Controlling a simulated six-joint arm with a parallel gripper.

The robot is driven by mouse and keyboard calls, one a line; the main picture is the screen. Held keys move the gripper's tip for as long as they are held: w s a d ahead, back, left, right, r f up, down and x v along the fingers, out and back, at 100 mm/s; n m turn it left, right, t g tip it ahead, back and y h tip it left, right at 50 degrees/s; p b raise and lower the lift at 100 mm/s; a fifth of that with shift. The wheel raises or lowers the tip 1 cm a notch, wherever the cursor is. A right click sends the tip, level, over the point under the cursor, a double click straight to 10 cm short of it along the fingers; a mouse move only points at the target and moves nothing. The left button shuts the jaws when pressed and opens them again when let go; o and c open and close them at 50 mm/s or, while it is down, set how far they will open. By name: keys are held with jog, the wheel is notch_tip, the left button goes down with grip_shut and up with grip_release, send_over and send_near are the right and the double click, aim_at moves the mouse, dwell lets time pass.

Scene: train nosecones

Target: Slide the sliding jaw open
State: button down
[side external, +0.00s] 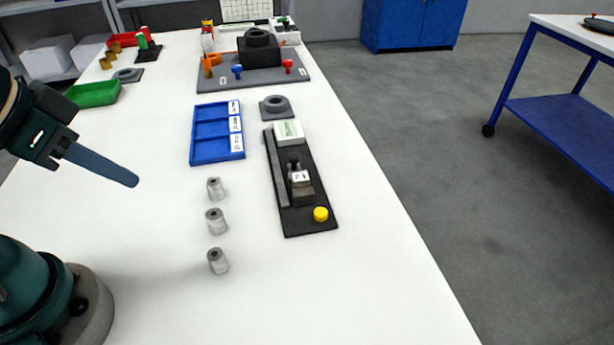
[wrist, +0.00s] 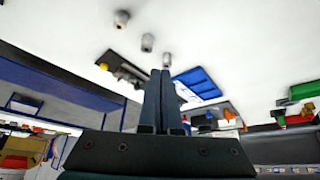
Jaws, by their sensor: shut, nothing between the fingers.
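In the side external view a black fixture (side external: 315,222) lies on the white table right of centre. Its sliding jaw (side external: 301,191) is a dark block with a small white label, with an upright dark piece close behind it. A yellow round knob (side external: 321,214) sits at the near end and a pale green-white box (side external: 289,132) at the far end. My gripper (side external: 134,181) is shut and empty, above the table well to the left of the fixture. The wrist view shows the shut fingers (wrist: 161,74), with the fixture (wrist: 124,70) small beyond them. Any gap at the jaw is too small to tell.
Several grey cylinders (side external: 217,221) stand between my gripper and the fixture. A blue tray (side external: 192,146) with compartments lies behind them, next to a grey ring block (side external: 276,107). A grey board (side external: 225,87) with coloured pegs and a green bin (side external: 93,94) are farther back.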

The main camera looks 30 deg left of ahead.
jog(key=c, duration=1.5)
grip_release()
jog(key=shift+c, duration=0.2)
jog(key=o, duration=0.5)
jog(key=shift+o, duration=0.6)
jog(key=w+r+n+t, duration=0.1)
jog(key=w+r, duration=0.4)
jog(key=w, duration=0.2)
jog(key=shift+t, duration=0.3)
jog(key=m+g, duration=0.1)
jog(key=g, duration=0.2)
send_over(293, 157)
jog(key=s, duration=0.2)
jog(key=f, duration=1.2)
jog(key=shift+s+a+f, duration=0.1)
jog(key=shift+s+f, duration=0.1)
jog(key=shift+f, duration=0.2)
jog(key=shift+x, duration=2.3)
jog(key=shift+w, duration=0.1)
jog(key=shift+c, duration=0.4)
